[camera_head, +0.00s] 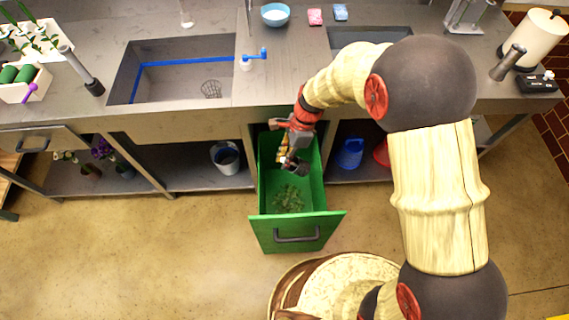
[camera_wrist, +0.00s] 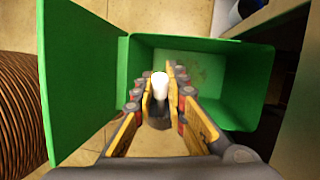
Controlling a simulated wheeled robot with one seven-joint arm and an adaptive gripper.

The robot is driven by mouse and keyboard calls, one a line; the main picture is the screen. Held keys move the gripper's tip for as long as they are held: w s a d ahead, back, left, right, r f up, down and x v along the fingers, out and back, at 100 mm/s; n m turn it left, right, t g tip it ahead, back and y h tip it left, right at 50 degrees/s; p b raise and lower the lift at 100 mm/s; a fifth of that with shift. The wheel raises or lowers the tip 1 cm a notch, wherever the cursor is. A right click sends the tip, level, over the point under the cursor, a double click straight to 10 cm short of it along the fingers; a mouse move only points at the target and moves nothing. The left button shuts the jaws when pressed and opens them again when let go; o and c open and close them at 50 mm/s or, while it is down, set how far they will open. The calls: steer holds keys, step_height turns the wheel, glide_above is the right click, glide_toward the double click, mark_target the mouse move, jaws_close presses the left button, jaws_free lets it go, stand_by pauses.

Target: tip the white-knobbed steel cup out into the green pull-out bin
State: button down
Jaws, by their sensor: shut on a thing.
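The green pull-out bin (camera_head: 318,200) stands drawn out from under the counter, its handle front towards me. Leafy green scraps (camera_head: 289,198) lie on its floor in the head view. My gripper (camera_head: 291,158) reaches down over the bin's opening, within its walls as seen from above. In the wrist view its fingers (camera_wrist: 160,92) are closed on the white knob (camera_wrist: 160,84) of the steel cup. A dark part of the cup (camera_wrist: 158,118) shows below the knob; most of it is hidden by the fingers. The cup's tilt and contents cannot be made out.
The counter edge (camera_head: 190,111) runs just behind the bin. A bucket (camera_head: 225,157) stands on the lower shelf to the left, and a blue container (camera_head: 350,154) to the right. A round woven thing (camera_head: 335,285) stands in front. The floor left of the bin is clear.

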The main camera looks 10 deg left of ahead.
steer(key=y+b, duration=0.1)
steer(key=b, duration=0.1)
steer(key=shift+w+d+f+b, duration=0.1)
steer(key=shift+d+b, duration=0.1)
steer(key=shift+b, duration=0.15)
steer(key=y+b, duration=0.1)
steer(key=d+g+y+b, duration=0.1)
steer(key=y+b, duration=0.2)
steer(key=shift+w+d+r, duration=0.15)
steer(key=shift+d+r, duration=0.05)
steer(key=shift+d, duration=0.1)
steer(key=shift+w+d+r+n+g+y+b, duration=0.15)
steer(key=shift+g+y+b, duration=0.1)
steer(key=shift+y, duration=0.35)
steer(key=shift+d+r+n+g+y+b, duration=0.15)
steer(key=shift+g+y+b, duration=0.1)
steer(key=shift+y, duration=0.35)
steer(key=shift+d+r+y, duration=0.1)
steer(key=shift+r+y, duration=0.05)
steer(key=shift+y, duration=0.35)
